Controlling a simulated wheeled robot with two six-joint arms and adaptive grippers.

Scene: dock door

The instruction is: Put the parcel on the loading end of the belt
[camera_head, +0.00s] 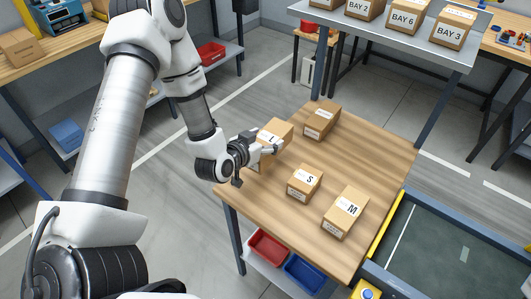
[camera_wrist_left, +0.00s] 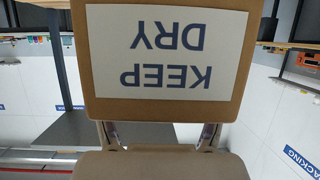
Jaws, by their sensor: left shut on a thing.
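My left gripper (camera_head: 268,146) is shut on a brown parcel marked L (camera_head: 281,129) at the far left edge of the wooden table. In the left wrist view the held parcel (camera_wrist_left: 104,103) fills the upper middle, with an upside-down KEEP DRY label, and the gripper fingers (camera_wrist_left: 158,135) meet its lower edge. I cannot tell whether the parcel touches the table. The dark green belt (camera_head: 425,254) lies at the lower right, with a white line across it and a blue frame; only part of it shows. My right gripper is out of view.
The wooden table (camera_head: 268,197) also holds an S parcel (camera_head: 304,183), an M parcel (camera_head: 345,210) and another brown parcel (camera_head: 321,120). A yellow edge (camera_head: 386,224) runs between table and belt. Red (camera_head: 268,249) and blue (camera_head: 304,273) bins sit below. Bay boxes (camera_head: 404,30) stand on a rear shelf.

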